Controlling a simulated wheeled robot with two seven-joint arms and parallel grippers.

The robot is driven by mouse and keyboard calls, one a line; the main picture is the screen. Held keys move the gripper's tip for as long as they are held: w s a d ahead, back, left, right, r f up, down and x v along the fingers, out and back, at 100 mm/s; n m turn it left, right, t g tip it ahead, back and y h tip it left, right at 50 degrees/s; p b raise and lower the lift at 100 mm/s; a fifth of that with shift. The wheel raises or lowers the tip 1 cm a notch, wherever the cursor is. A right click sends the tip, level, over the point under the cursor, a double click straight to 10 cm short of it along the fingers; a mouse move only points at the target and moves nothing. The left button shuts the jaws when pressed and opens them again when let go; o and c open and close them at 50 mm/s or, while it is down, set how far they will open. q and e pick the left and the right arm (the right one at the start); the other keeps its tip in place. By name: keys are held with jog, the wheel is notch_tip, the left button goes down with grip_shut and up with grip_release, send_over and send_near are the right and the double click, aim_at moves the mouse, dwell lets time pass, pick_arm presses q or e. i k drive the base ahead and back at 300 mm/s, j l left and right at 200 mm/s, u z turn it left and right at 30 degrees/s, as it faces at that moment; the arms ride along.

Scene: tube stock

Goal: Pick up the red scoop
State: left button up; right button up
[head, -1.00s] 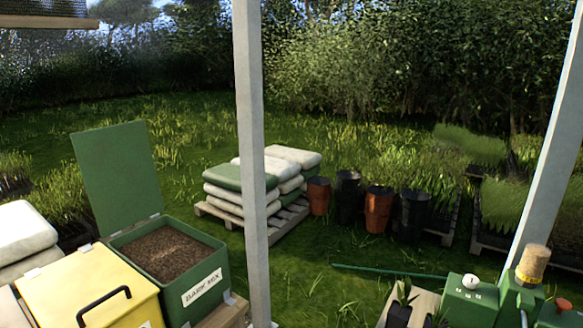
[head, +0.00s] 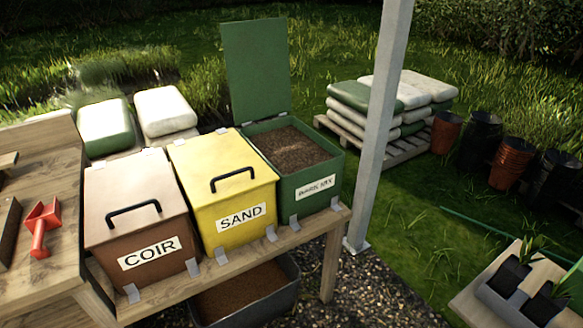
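The red scoop (head: 41,225) lies on a wooden bench (head: 62,270) at the left of the head view. Its short handle points toward the front of the bench and its open pan faces away. Nothing is touching it that I can see except the bench. Neither of my grippers shows in the head view.
A closed brown COIR bin (head: 136,216), a closed yellow SAND bin (head: 222,192) and an open green bark mix bin (head: 291,165) stand right of the scoop. A dark wooden piece (head: 8,232) lies left of it. A grey post (head: 380,120) stands further right.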

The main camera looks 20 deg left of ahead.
aim_at(42, 219)
jog(key=u, duration=2.4)
jog(key=z, duration=1.1)
jog(key=j+z, duration=0.1)
jog(key=j, duration=0.25)
jog(key=k+j, duration=0.15)
jog(key=j, duration=0.25)
jog(key=j+z, duration=0.15)
jog(key=j, duration=0.2)
jog(key=k, duration=0.05)
